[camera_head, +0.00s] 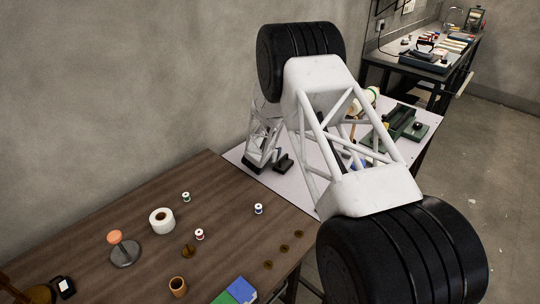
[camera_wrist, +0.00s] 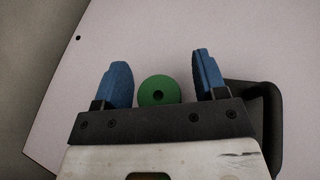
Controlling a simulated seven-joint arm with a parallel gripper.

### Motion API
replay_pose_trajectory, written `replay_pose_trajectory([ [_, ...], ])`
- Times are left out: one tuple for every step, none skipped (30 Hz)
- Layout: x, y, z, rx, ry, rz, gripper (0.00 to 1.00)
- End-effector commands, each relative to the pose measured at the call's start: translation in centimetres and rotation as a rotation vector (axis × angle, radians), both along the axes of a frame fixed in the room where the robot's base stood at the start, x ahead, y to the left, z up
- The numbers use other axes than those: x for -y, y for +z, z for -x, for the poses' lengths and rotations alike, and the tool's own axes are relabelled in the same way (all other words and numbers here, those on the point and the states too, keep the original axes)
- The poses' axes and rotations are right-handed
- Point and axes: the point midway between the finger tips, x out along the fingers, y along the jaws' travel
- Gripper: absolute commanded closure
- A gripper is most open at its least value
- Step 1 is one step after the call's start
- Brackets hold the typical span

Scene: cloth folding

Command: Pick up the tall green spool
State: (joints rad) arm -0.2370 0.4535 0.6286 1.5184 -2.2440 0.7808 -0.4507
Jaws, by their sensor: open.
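The green spool (camera_wrist: 160,90) shows in the wrist view as a round green end with a dark centre hole. Its lower edge is cut off by my gripper's dark body. My gripper (camera_wrist: 163,78) is open, with one blue finger on each side of the spool in the picture. The spool appears closer to the left finger, with a wider gap to the right finger. I cannot tell the spool's height or how far down the fingers reach beside it. In the head view my arm covers much of the pale table, and I cannot clearly make out this spool there.
The pale table (camera_head: 240,158) adjoins a brown wooden table (camera_head: 120,203). A green machine (camera_head: 402,128) stands on the pale table's right. A wall runs behind.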

Motion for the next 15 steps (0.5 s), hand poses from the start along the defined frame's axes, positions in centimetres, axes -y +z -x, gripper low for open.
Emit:
replay_pose_trajectory([
  [0.00, 0.01, 0.00, 0.000, 0.000, 0.000, 0.35],
  [0.01, 0.00, 0.01, 0.000, 0.000, 0.000, 0.35],
  [0.01, 0.00, 0.01, 0.000, 0.000, 0.000, 0.35],
  [-0.01, -0.01, 0.01, 0.000, 0.000, 0.000, 0.35],
  [0.00, -0.01, 0.02, 0.000, 0.000, 0.000, 0.35],
  [0.01, 0.00, 0.01, 0.000, 0.000, 0.000, 0.35],
  [0.00, 0.00, 0.02, 0.000, 0.000, 0.000, 0.35],
  [0.00, 0.00, 0.02, 0.000, 0.000, 0.000, 0.35],
  [0.00, 0.00, 0.02, 0.000, 0.000, 0.000, 0.35],
  [0.00, 0.00, 0.02, 0.000, 0.000, 0.000, 0.35],
  [0.00, 0.00, 0.02, 0.000, 0.000, 0.000, 0.35],
  [0.00, 0.00, 0.02, 0.000, 0.000, 0.000, 0.35],
  [0.00, 0.00, 0.02, 0.000, 0.000, 0.000, 0.39],
  [0.00, 0.00, 0.02, 0.000, 0.000, 0.000, 0.44],
  [0.00, 0.00, 0.02, 0.000, 0.000, 0.000, 0.50],
])
